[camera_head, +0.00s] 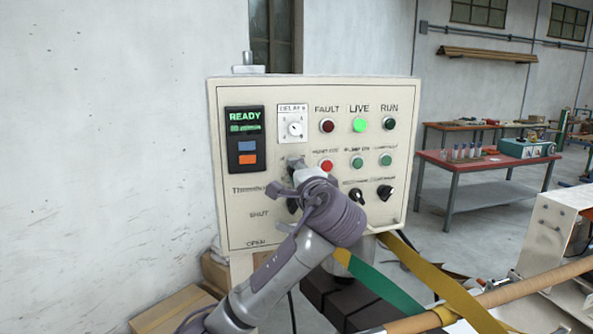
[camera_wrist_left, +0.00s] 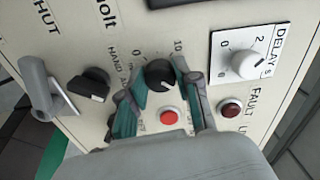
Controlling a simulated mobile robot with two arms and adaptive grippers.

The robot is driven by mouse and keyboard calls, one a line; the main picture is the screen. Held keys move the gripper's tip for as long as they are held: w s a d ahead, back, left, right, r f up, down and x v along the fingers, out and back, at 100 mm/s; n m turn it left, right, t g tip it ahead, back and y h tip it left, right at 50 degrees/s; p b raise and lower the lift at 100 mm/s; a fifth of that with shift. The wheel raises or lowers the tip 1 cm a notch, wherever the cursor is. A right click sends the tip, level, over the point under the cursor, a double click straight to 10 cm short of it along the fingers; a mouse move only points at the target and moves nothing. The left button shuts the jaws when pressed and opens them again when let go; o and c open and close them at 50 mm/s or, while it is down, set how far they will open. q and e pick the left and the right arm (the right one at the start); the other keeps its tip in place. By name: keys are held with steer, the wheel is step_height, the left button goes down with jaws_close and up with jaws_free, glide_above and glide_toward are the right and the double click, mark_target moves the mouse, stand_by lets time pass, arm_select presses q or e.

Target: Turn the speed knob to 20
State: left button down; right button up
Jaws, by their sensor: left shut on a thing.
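My left gripper (camera_head: 294,166) is at the middle of the cream control panel (camera_head: 235,206), its arm coming up from below. In the left wrist view its two teal-padded fingers (camera_wrist_left: 160,80) are shut on a round black knob (camera_wrist_left: 159,72), one finger on each side. The numbers 0 and 10 show by the knob. I cannot read which way its pointer faces. My right gripper is not in view.
A white DELAY dial (camera_head: 295,129) sits above the gripper. A red button (camera_head: 326,165) is close to its right, also in the left wrist view (camera_wrist_left: 169,117). Black selector switches (camera_head: 385,192) are lower right. The READY display (camera_head: 245,127) is left. A green lamp (camera_head: 360,125) is lit.

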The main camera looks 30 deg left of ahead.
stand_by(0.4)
arm_select(q)
steer(key=c, duration=0.8)
jaws_free()
steer(key=v, duration=1.2)
